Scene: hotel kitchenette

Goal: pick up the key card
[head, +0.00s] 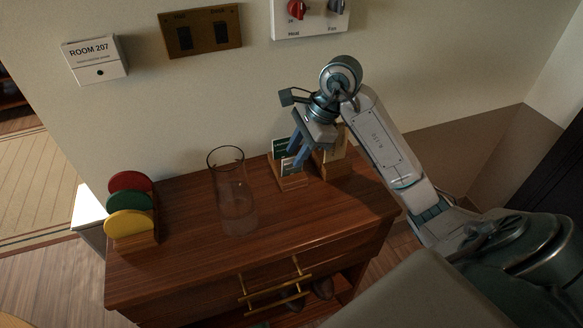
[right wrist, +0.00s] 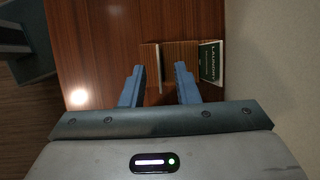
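A small wooden holder (head: 293,183) stands near the back of the wooden cabinet top, with two upright cards in it. The front card (head: 289,166) is pale and green; the rear one (head: 281,147) is dark green. No visible lettering tells me which is the key card. My right gripper (head: 297,158) comes down over this holder, partly covering it. In the right wrist view its blue fingers (right wrist: 160,76) are apart, with a thin upright card (right wrist: 161,66) seen edge-on between them, touching neither visibly. A green and white "LAUNDRY" card (right wrist: 209,62) stands right of them. My left gripper is out of view.
Another wooden holder (head: 336,168) with a cream card stands close on the right. A clear glass vase (head: 232,195) stands left, and a rack with red, green and yellow discs (head: 130,210) further left. The wall is close behind. The cabinet top's front is clear.

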